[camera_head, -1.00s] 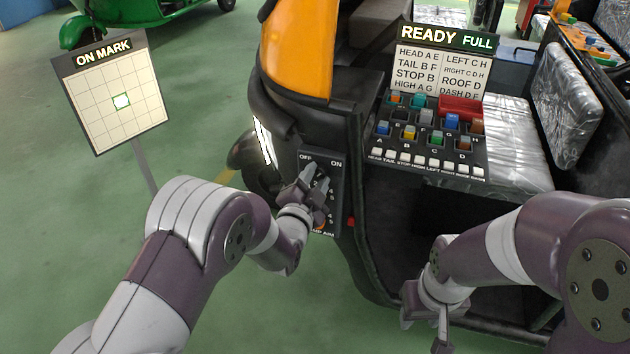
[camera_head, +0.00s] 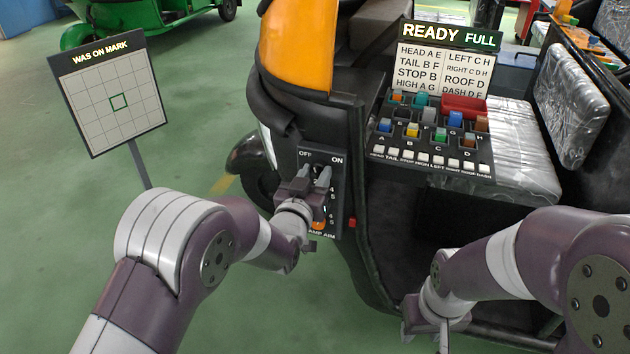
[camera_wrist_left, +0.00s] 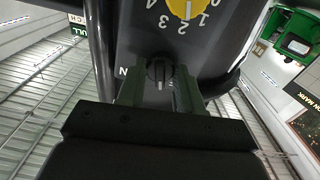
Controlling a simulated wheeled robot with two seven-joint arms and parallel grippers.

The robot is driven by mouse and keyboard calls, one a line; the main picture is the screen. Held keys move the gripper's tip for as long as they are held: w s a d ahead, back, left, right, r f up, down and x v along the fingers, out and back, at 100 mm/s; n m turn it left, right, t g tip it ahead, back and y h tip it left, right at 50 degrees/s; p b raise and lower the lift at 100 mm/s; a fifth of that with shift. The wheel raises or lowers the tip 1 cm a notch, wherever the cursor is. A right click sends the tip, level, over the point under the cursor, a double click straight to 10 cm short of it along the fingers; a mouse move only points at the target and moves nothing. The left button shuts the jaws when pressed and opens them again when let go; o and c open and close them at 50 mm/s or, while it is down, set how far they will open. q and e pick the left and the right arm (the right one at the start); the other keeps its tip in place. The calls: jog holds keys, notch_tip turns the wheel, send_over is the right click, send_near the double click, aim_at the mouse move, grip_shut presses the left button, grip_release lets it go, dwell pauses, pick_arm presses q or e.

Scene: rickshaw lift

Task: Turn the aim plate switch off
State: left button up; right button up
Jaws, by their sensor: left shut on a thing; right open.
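The aim plate (camera_head: 337,170) is a dark panel on the front of the vehicle, marked OFF at its upper left and ON at its upper right. My left gripper (camera_head: 312,178) is shut on its black rotary switch, mostly hidden in the head view. In the left wrist view the switch (camera_wrist_left: 160,73) sits between the two fingers, its ridge running roughly up and down the picture. An orange-yellow dial (camera_wrist_left: 188,8) with numbers is on the same panel. My right gripper (camera_head: 428,322) is open and empty at the lower right, beside the vehicle's floor edge.
A target board (camera_head: 113,92) at left reads WAS ON MARK, its grid unlit. A console (camera_head: 430,138) with coloured plugs and white switches sits by the seat, below a READY FULL sign (camera_head: 450,37).

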pick_arm(q)
jog(key=n+b, duration=0.2)
jog(key=n, duration=0.3)
jog(key=shift+f, duration=0.1)
jog(key=shift+n, duration=0.4)
dwell(0.3)
jog(key=o, duration=1)
jog(key=shift+o, duration=0.2)
jog(key=v, duration=1.2)
jog(key=shift+s+p, duration=0.35)
jog(key=shift+p, duration=0.1)
jog(key=shift+a, duration=0.15)
